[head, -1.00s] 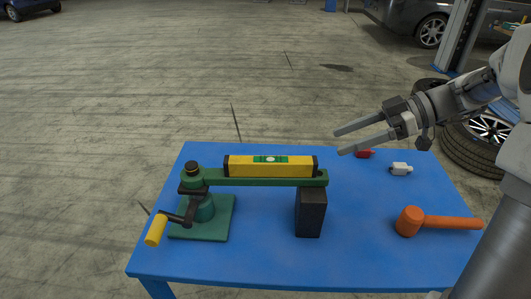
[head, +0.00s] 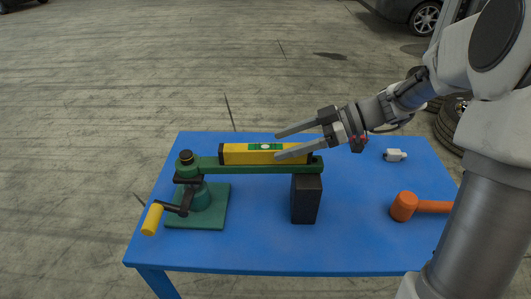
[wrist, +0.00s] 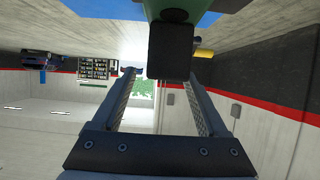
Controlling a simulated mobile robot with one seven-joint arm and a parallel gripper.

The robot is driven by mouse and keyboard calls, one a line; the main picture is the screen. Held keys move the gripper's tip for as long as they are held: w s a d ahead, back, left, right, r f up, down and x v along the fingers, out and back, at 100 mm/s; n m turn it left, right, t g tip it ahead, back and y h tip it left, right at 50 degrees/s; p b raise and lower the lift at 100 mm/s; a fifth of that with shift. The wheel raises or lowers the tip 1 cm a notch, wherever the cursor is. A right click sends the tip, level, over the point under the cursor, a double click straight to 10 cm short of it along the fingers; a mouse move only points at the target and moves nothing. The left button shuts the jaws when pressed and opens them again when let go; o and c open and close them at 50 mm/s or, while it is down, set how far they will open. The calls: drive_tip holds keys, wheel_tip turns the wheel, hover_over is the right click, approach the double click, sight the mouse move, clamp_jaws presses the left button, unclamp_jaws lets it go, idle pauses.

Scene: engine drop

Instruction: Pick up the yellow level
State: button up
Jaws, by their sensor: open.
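The yellow level (head: 240,154), with a green middle and dark end caps, lies lengthwise on the green beam (head: 262,167) of a hand-cranked stand. My gripper (head: 277,146) is open and empty, with its fingers pointing left. In the head view the fingers overlap the right half of the level; one shows along its top edge and the other crosses its front. I cannot tell whether they touch it. In the wrist view the open fingers (wrist: 158,100) have nothing between them up close. A dark block-like end (wrist: 170,50) shows ahead, and I cannot tell which part it is.
The stand's base (head: 198,208) and yellow crank handle (head: 152,219) are at the left of the blue table (head: 255,240). A black block (head: 306,200) stands under the beam's right end. An orange mallet (head: 404,206) and a small white item (head: 395,155) lie to the right.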

sight(275, 147)
drive_tip(key=x, duration=0.5)
drive_tip(key=shift+s+a+r, duration=0.15)
drive_tip(key=shift+s+r, duration=0.05)
drive_tip(key=shift+s, duration=0.15)
clamp_jaws()
